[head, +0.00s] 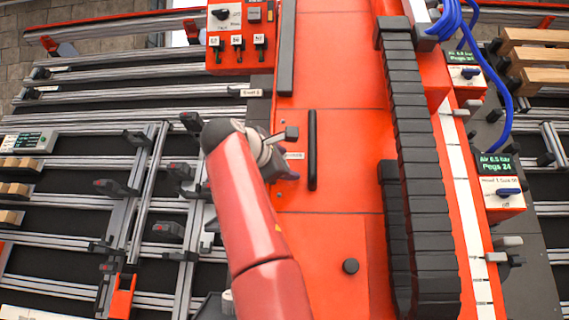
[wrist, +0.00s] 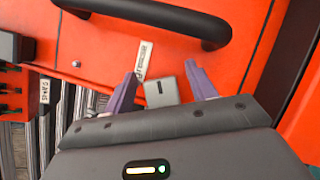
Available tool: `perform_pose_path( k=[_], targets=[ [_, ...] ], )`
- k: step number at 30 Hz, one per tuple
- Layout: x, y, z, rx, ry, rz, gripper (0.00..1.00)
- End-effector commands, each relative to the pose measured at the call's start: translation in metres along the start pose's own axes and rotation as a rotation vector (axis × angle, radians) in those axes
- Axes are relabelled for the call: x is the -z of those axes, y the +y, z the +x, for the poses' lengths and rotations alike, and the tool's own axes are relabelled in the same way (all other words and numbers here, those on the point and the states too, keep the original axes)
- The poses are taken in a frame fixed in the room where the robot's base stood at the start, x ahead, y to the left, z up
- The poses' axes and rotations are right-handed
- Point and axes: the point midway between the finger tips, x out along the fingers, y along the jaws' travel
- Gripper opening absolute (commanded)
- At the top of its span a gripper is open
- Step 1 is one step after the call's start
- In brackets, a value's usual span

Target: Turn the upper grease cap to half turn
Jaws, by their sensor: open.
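A small grey block-like cap (wrist: 161,93) with a dark mark stands by the orange panel in the wrist view. It lies between the two purple fingers of my gripper (wrist: 162,76), which is open, with a visible gap beside each finger. I cannot tell whether the fingers touch it. In the head view a grey block (head: 291,132) shows beside my gripper (head: 284,160), close to the panel; it looks like the same cap. A pale label (wrist: 143,62) sits just beside the cap; its text is too blurred to read. My arm hides part of the panel here.
A black bar handle (head: 312,150) stands out just right of my gripper. A black cable chain (head: 415,170) runs down further right. A switch box (head: 238,38) is above. Conveyor rails (head: 80,200) fill the left.

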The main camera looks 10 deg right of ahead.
Motion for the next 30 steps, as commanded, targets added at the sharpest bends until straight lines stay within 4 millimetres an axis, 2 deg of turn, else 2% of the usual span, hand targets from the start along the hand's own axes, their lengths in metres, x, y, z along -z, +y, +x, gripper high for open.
perform_pose_path(
  k=[4,10,15,20,30],
  targets=[
    [0.001,0.0,-0.014,-0.002,0.003,0.001,0.56],
    [0.001,0.0,-0.049,-0.003,0.004,0.0,0.56],
    [0.001,0.0,-0.071,-0.001,0.002,0.0,0.56],
    [0.001,0.0,-0.078,0.001,0.001,-0.001,0.56],
    [-0.001,-0.002,-0.076,0.005,0.005,0.006,0.56]
  ],
)
